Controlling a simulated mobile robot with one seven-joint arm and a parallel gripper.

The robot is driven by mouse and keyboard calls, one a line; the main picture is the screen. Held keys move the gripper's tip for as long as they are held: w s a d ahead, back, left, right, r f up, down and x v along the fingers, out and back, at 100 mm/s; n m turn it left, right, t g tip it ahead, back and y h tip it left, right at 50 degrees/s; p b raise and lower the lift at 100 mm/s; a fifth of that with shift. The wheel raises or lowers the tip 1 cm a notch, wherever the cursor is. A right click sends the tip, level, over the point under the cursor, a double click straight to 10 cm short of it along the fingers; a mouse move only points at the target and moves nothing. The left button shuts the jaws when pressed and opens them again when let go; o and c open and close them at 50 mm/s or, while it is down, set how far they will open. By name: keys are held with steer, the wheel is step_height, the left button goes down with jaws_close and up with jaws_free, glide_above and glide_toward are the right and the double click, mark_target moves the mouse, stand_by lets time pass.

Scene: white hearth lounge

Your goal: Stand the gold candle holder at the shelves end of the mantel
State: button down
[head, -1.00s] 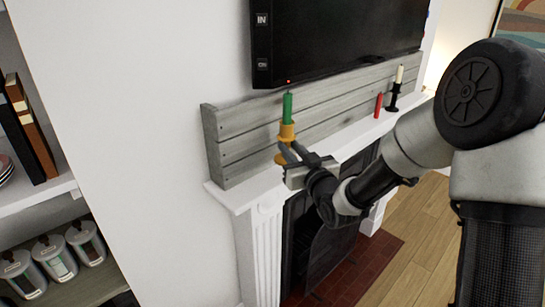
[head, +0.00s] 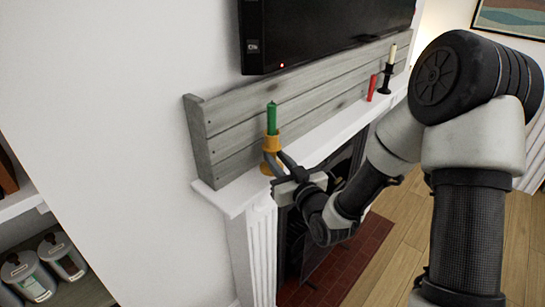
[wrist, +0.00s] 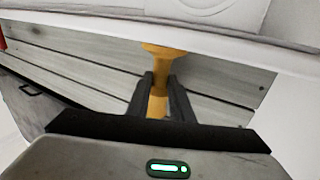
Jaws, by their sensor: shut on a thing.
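The gold candle holder (head: 272,144) holds an upright green candle (head: 272,118). My gripper (head: 274,161) is shut on the holder's stem, which shows between the two fingers in the wrist view (wrist: 158,88). The holder is upright over the left part of the white mantel (head: 322,140), the end nearer the shelves. Its wide base shows just past the fingers. I cannot tell whether the base touches the mantel top. The candle is out of sight in the wrist view.
A grey plank backboard (head: 228,118) stands behind the mantel, with a television (head: 325,30) above. A red candle (head: 372,88) and a black holder with a white candle (head: 386,75) stand farther right. Shelves with jars (head: 28,275) are at left.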

steer(key=shift+r, duration=0.1)
steer(key=shift+s, duration=0.1)
steer(key=shift+f, duration=0.2)
steer(key=c, duration=1.6)
jaws_free()
steer(key=shift+o, duration=0.2)
